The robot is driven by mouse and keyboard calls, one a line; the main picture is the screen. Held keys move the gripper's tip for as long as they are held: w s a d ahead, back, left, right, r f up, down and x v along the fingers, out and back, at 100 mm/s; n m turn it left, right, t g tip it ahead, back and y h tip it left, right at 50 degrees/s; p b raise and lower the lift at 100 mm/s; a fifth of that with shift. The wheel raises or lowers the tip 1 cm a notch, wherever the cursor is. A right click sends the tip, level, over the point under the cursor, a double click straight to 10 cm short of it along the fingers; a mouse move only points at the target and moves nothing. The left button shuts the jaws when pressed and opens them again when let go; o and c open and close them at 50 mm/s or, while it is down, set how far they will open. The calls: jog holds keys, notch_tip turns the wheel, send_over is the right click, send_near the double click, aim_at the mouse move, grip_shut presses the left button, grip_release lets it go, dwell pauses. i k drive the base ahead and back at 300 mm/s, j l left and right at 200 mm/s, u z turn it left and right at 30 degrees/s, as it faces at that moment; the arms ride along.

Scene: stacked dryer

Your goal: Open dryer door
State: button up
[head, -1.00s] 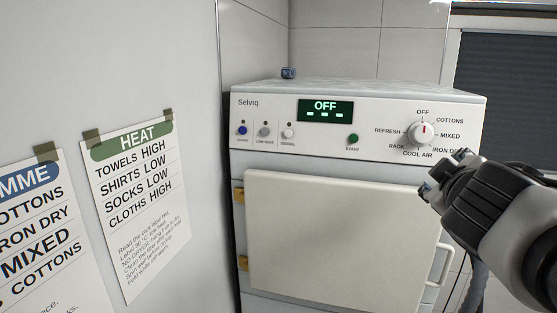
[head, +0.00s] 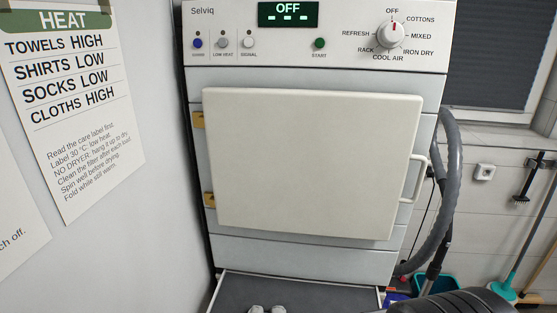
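The dryer door (head: 308,165) is a large off-white panel on the front of the dryer (head: 300,255). It stands proud of the front and looks shut. Two brass-coloured hinges show at its left edge, an upper hinge (head: 198,120) and a lower hinge (head: 209,199). A white bar handle (head: 422,178) sits on its right edge. My gripper is out of view. A dark ribbed piece at the bottom right edge may be part of my arm.
The control panel (head: 345,45) reads OFF, with a dial (head: 391,34) and several buttons. A grey hose (head: 449,180) runs down right of the dryer, close to the handle. A wall with a notice (head: 75,120) is at left. A teal bucket (head: 459,285) and brush handles stand at lower right.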

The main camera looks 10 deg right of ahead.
aim_at(325, 162)
jog(key=l+z, duration=0.25)
jog(key=l, duration=0.4)
jog(key=i+l+z, duration=0.1)
jog(key=l+z, duration=0.2)
jog(key=l, duration=0.3)
